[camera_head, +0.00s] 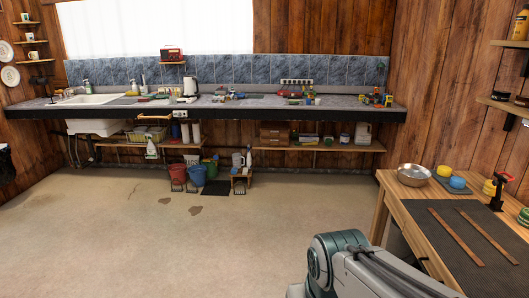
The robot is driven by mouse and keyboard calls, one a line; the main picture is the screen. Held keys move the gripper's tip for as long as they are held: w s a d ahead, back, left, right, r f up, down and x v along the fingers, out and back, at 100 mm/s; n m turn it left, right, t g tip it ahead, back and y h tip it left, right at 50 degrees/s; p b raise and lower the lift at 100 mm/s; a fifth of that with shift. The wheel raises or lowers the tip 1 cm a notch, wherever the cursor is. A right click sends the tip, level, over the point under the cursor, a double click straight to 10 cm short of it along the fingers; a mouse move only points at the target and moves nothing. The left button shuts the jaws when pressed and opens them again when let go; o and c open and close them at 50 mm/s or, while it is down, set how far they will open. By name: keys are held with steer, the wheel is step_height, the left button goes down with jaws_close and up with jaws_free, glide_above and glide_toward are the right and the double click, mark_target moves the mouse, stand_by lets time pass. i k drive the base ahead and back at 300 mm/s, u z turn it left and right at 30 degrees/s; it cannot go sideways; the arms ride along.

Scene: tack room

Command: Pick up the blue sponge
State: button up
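A small rounded blue object (457,182), which looks like the blue sponge, lies on the wooden workbench (391,192) at the right. A similar yellow object (444,171) lies just behind and left of it. Both are on or beside a dark mat, and nothing visible covers the blue one. My grey and green arm shows at the bottom, left of the workbench. My gripper is not in view.
A metal bowl (413,175) stands left of the blue object. A black upright tool (497,190) and stacked yellow items stand to its right. Leather straps (456,237) lie in front. Open floor (190,240) spreads left; buckets (197,174) stand below the long counter (350,112).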

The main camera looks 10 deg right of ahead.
mark_target(456, 183)
steer(key=i, duration=1.6)
steer(key=z, duration=0.7)
steer(key=i, duration=1.2)
steer(key=z, duration=1.7)
steer(key=i, duration=0.7)
steer(key=z, duration=0.6)
